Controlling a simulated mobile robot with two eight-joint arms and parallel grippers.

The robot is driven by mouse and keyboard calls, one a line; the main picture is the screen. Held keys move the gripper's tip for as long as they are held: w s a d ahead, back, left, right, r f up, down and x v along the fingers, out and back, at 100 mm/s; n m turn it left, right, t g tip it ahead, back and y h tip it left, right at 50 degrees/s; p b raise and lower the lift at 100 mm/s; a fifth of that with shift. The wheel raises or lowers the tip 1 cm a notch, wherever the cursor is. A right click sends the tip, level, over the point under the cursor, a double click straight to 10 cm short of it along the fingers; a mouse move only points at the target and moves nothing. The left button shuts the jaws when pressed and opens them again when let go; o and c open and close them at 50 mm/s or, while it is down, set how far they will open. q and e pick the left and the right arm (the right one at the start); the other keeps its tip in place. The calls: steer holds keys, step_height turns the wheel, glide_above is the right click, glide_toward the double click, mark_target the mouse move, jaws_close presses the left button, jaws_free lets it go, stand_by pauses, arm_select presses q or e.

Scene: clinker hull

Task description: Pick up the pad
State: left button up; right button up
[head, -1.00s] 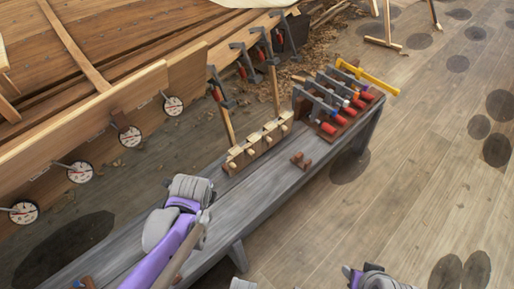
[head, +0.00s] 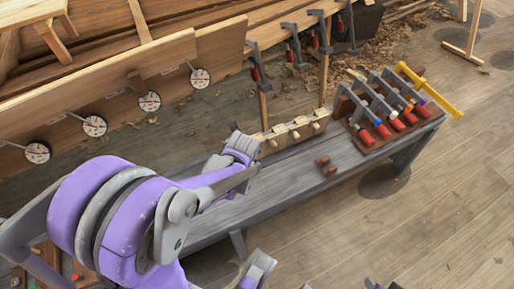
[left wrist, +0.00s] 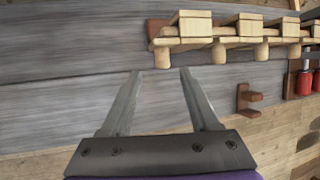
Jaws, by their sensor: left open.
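A small reddish-brown notched piece (head: 325,165), which looks like the pad, lies on the grey bench (head: 290,180), in front of the peg rack. In the left wrist view the same piece (left wrist: 247,97) is right of my fingers, apart from them. My left gripper (left wrist: 160,72) is open and empty above the bench, with bare grey boards between its fingers. In the head view my left arm reaches across the bench and its wrist covers the rack's left end. Grey and purple parts of mine show at the bottom edge; the right fingers cannot be made out.
A wooden rack with pegs and blocks (head: 297,131) stands along the bench's back edge. A rack of red-handled clamps (head: 372,139) with a yellow bar (head: 430,90) is at the right end. The planked hull with round dials (head: 150,101) lies behind. Bench front is clear.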

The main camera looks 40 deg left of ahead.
arm_select(q)
steer(key=x, duration=0.1)
steer(key=b+x, duration=0.1)
steer(key=x, duration=0.1)
steer(key=b+x, duration=0.1)
steer(key=x, duration=0.1)
steer(key=shift+w, duration=0.35)
jaws_close()
